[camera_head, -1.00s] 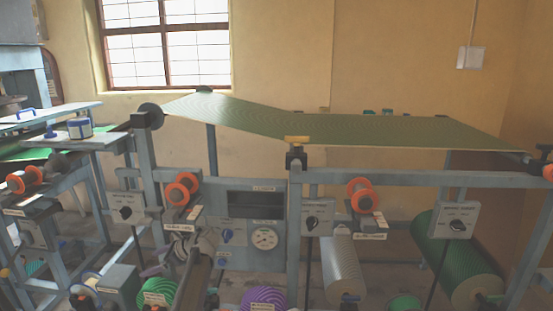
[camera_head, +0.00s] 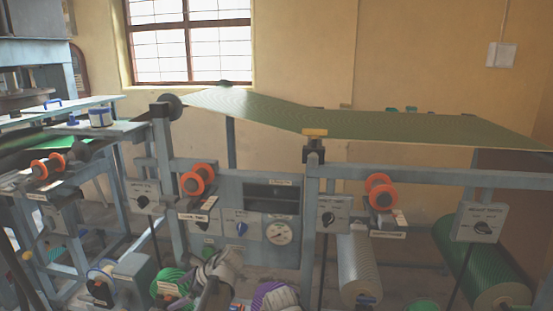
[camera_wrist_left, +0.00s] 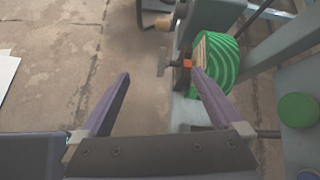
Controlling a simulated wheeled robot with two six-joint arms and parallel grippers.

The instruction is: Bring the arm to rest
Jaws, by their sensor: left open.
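My left gripper (camera_wrist_left: 160,76) is open and empty in the left wrist view. Its two purple fingers stand apart over the concrete floor. A green striped roll (camera_wrist_left: 214,66) is just beyond the right finger; I cannot tell whether they touch. In the head view a grey-white part of my left arm (camera_head: 222,266) is low in the picture, in front of the machine; the fingertips are not clear there. My right gripper does not show.
A blue-grey machine frame (camera_head: 310,225) carries a green sheet (camera_head: 400,125) along its top. Orange-flanged spools (camera_head: 198,181), a gauge (camera_head: 280,232) and a purple roll (camera_head: 275,297) are close by. A side table (camera_head: 130,128) stands left. Bare floor (camera_wrist_left: 140,40) shows in the wrist view.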

